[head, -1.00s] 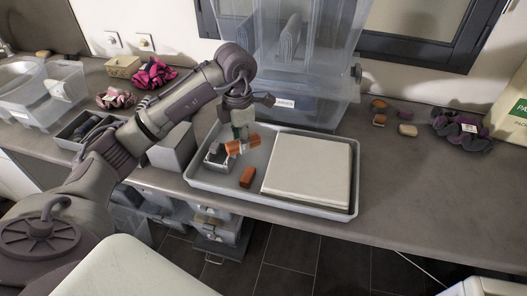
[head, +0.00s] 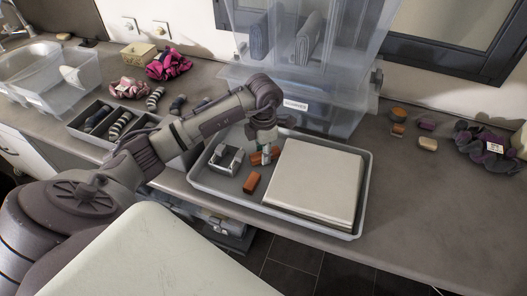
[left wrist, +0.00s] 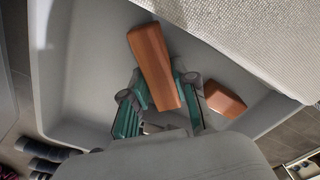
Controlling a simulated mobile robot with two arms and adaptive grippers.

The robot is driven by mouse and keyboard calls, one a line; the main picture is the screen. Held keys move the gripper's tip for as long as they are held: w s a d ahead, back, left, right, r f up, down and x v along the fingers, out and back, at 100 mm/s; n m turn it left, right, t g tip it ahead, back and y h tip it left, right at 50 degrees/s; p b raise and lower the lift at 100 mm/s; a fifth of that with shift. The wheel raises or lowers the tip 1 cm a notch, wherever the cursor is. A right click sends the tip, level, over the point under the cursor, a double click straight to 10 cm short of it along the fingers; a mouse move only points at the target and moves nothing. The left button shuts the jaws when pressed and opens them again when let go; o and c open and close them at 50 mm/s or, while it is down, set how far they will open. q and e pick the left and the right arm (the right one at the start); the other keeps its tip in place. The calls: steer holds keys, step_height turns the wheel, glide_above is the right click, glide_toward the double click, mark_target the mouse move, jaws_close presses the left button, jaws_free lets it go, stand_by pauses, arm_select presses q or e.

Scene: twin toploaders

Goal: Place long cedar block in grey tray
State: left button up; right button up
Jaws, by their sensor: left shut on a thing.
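The long cedar block (left wrist: 153,65) is orange-brown and sits between the green-padded fingers of my left gripper (left wrist: 160,88) in the left wrist view. In the head view my left gripper (head: 265,152) is over the back part of the grey tray (head: 205,181), shut on the block (head: 257,158). The block is inside the tray's outline and low; I cannot tell whether it touches the floor. A second, shorter cedar block (head: 252,182) lies in the tray nearer the front; it also shows in the left wrist view (left wrist: 224,99). My right gripper is out of view.
A pale flat slab (head: 314,182) fills the tray's right side. Stacked clear bins (head: 310,95) stand behind. Small blocks (head: 427,144) and a dark scrunchie (head: 478,142) lie right. A divided box (head: 98,122) stands left.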

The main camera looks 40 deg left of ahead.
arm_select(q)
steer(key=shift+f, duration=0.35)
steer(key=o, duration=0.5)
steer(key=shift+f, duration=0.15)
steer(key=shift+c, duration=0.2)
steer(key=o, duration=0.4)
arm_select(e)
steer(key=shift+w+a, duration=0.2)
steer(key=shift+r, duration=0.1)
arm_select(q)
steer(key=shift+r, duration=0.3)
steer(key=shift+r+b, duration=1.55)
steer(key=shift+r, duration=4.35)
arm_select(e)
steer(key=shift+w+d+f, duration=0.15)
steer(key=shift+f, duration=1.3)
